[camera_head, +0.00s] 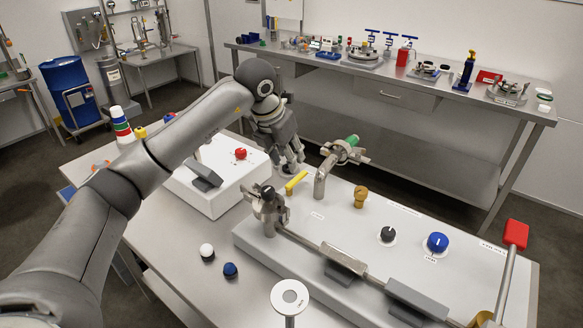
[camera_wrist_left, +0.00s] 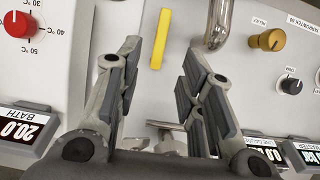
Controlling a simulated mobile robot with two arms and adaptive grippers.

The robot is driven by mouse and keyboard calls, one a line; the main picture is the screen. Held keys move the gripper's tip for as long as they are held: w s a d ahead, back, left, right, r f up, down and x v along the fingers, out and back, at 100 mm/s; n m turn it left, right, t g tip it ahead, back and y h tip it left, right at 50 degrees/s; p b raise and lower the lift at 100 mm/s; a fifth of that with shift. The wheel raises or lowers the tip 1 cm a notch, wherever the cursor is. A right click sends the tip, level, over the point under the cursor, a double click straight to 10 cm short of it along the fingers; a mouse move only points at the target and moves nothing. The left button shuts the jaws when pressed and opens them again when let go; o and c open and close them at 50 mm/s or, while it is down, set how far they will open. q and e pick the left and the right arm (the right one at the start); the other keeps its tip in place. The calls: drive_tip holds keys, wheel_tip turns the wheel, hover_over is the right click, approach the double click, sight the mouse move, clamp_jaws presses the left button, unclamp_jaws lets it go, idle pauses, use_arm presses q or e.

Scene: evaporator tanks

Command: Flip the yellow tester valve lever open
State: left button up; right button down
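The yellow tester valve lever (camera_head: 296,182) is a short flat bar on the white panel (camera_head: 330,212), left of a curved metal pipe (camera_head: 320,180). My left gripper (camera_head: 291,165) hangs just behind and above the lever in the head view, pointing down. In the left wrist view the lever (camera_wrist_left: 160,38) shows upright in the picture, between and beyond the two fingertips (camera_wrist_left: 158,55). The fingers are spread apart with nothing between them, so the gripper is open. Whether a finger touches the lever cannot be told. My right gripper is not in view.
A green-handled fitting (camera_head: 346,146) tops the pipe, with a brass relief knob (camera_head: 360,195) to its right. A metal clamp fitting (camera_head: 268,205) stands in front of the lever. A white box with a red knob (camera_head: 240,153) is to the left.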

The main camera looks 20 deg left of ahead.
use_arm(q)
drive_tip(key=v, duration=0.3)
drive_tip(key=shift+s+r, duration=0.15)
drive_tip(key=shift+r, duration=0.15)
